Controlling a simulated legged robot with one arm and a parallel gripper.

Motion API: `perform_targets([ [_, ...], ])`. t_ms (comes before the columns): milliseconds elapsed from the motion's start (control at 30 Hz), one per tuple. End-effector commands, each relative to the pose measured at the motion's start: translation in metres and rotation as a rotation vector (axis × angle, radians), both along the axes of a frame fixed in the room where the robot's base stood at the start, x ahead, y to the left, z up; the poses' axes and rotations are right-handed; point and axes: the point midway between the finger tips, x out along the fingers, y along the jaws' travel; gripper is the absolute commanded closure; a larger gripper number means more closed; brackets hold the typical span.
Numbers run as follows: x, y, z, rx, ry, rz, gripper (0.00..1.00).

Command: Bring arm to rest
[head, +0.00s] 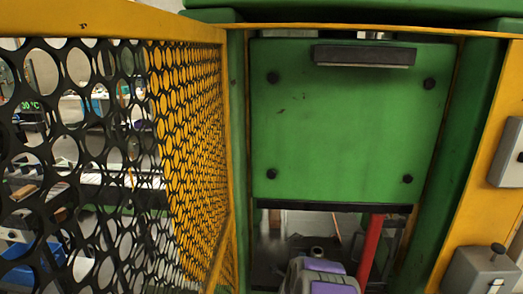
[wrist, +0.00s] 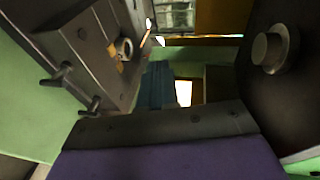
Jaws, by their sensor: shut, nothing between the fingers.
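My arm, grey with purple panels (head: 318,275), shows at the bottom of the head view, in front of the gap below a green furnace door (head: 345,125). Its far end is partly blurred and small there. In the wrist view my gripper (wrist: 165,125) shows as a dark bolted edge with a purple face across the bottom. It is shut, with nothing seen held. A dark bolted metal part (wrist: 85,50) is close at the left and a dark surface with a round knob (wrist: 268,50) at the right.
A yellow-framed mesh guard (head: 190,130) stands close on the left. A yellow post with a grey box and a lever box (head: 485,270) is at the right. A red bar (head: 370,250) slants through the gap below the door. Blue bins lie behind the mesh.

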Motion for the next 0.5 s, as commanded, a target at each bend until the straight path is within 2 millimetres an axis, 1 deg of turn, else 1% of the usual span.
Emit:
perform_targets([
  [33,0.000,0.010,0.015,0.002,0.036,0.037,1.00],
  [133,-0.006,0.031,0.032,-0.013,0.127,0.122,1.00],
  [200,-0.014,0.046,0.044,-0.031,0.193,0.189,1.00],
  [267,-0.023,0.057,0.055,-0.049,0.244,0.246,1.00],
  [333,-0.034,0.068,0.070,-0.073,0.298,0.314,1.00],
  [367,-0.041,0.073,0.074,-0.085,0.326,0.347,1.00],
  [467,-0.064,0.088,0.093,-0.131,0.404,0.449,1.00],
  [500,-0.075,0.093,0.099,-0.152,0.437,0.491,1.00],
])
